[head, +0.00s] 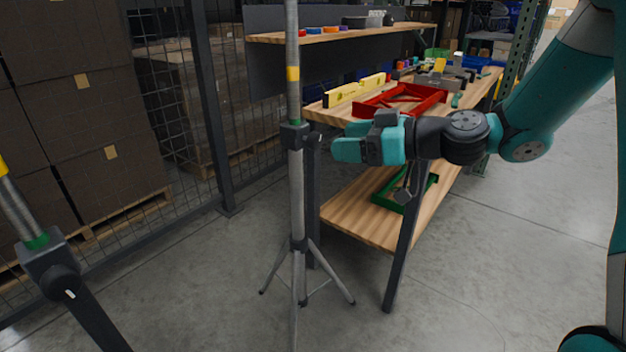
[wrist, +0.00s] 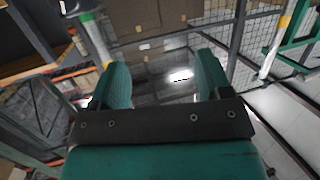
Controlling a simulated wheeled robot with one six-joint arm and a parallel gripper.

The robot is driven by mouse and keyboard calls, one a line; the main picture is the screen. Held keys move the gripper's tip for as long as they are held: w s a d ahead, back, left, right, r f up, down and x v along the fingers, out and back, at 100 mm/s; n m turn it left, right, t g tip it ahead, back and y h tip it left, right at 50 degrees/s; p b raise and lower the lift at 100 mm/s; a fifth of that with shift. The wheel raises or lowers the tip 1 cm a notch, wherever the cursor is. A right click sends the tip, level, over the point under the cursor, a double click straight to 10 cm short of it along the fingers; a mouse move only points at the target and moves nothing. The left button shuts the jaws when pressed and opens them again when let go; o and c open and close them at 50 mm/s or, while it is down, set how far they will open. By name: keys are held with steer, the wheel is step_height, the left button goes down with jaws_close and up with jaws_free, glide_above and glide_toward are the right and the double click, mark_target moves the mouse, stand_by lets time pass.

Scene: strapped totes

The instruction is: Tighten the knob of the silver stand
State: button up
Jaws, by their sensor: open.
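The silver stand (head: 297,200) stands upright on its tripod in the middle of the head view, with a grey pole, a yellow band and a green band. Its black collar (head: 294,135) carries a small dark knob (head: 317,138) on the right side. My gripper (head: 345,150) is open and empty, just right of the collar and pointing left; a gap in depth is hard to judge. In the wrist view its two teal fingers (wrist: 165,78) stand apart with nothing between them. A banded pole (wrist: 97,40) shows there beyond the left finger; I cannot tell which stand it is.
A second stand (head: 75,300) with a black lower tube and black knob is close at the left. A wooden workbench (head: 350,215) with a red tray (head: 440,96) is behind my gripper. Stacked boxes and mesh fencing line the left.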

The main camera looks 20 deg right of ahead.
mark_target(319, 142)
steer(key=w+d+f+m+t+h+b, duration=0.2)
steer(key=w+d+f+t+b, duration=0.3)
steer(key=d+f, duration=0.3)
steer(key=p+x, duration=0.1)
steer(key=x, duration=0.4)
steer(key=p+x, duration=0.1)
steer(key=x, duration=0.5)
steer(key=p+x, duration=0.1)
steer(key=x, duration=0.4)
steer(key=shift+w+a+r, duration=0.1)
steer(key=shift+a+r, duration=0.15)
steer(key=shift+a, duration=0.1)
steer(key=c, duration=0.9)
